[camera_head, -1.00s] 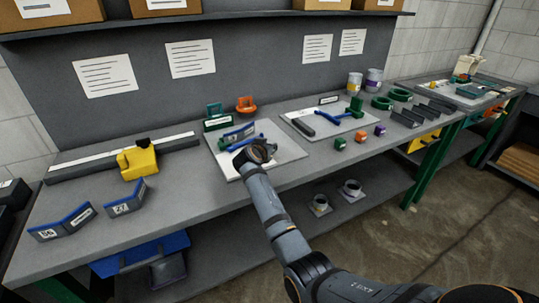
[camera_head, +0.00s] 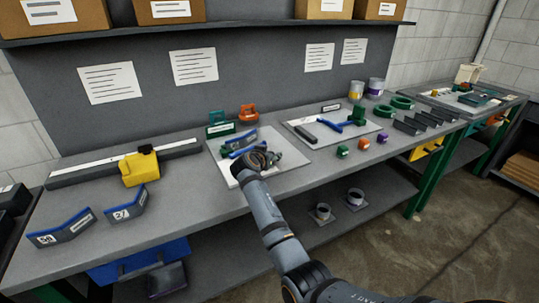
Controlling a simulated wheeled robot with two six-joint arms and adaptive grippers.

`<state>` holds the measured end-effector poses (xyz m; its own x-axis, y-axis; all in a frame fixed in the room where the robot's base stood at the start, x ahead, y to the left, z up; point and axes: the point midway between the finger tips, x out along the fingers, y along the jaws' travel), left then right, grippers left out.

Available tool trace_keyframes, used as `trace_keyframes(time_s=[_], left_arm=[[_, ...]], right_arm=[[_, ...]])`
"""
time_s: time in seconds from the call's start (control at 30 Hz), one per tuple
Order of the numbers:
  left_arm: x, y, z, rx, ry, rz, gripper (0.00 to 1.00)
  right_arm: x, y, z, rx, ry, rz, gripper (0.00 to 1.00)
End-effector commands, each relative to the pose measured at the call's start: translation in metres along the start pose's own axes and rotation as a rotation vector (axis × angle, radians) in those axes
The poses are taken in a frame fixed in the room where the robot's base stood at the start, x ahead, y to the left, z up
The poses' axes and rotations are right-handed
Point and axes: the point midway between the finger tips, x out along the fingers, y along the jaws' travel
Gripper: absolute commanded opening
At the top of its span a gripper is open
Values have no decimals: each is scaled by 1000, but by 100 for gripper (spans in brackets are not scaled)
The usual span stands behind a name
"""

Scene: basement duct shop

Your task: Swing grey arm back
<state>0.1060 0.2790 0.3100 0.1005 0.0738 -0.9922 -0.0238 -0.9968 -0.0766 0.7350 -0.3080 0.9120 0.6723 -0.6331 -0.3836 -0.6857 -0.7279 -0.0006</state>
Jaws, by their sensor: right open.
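My right gripper (camera_head: 265,155) is low over the left white board (camera_head: 233,180) on the bench, with its jaws open. It covers part of the board. A blue bar (camera_head: 238,153) lies beside the gripper on its left, and its right end is hidden. On the right white board (camera_head: 303,147) are a dark grey bar (camera_head: 305,133), a blue bar (camera_head: 330,125) and a green block (camera_head: 358,115). I cannot tell which part is the grey arm, or whether the gripper touches anything. My left gripper is out of view.
A yellow block (camera_head: 140,168) sits by a long ruled bar (camera_head: 95,172) at left. Two blue-topped angled pieces (camera_head: 62,228) lie in front. Small coloured cubes (camera_head: 362,143) and dark grey pieces (camera_head: 424,122) are at right. A shelf with boxes (camera_head: 323,8) runs above the bench.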

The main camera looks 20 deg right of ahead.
Motion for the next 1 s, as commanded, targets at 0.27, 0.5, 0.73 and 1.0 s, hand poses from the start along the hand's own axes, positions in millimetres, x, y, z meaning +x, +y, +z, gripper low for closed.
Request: trace_keyframes(time_s=[0.27,0.5,0.73,1.0], left_arm=[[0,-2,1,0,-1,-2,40],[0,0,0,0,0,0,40],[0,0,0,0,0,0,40],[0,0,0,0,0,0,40]], right_arm=[[-8,0,-20,3,3,-1,52],[-28,-1,-69,2,2,-1,52],[-38,-1,-92,1,0,-1,52],[-38,0,-92,0,0,-1,52]])
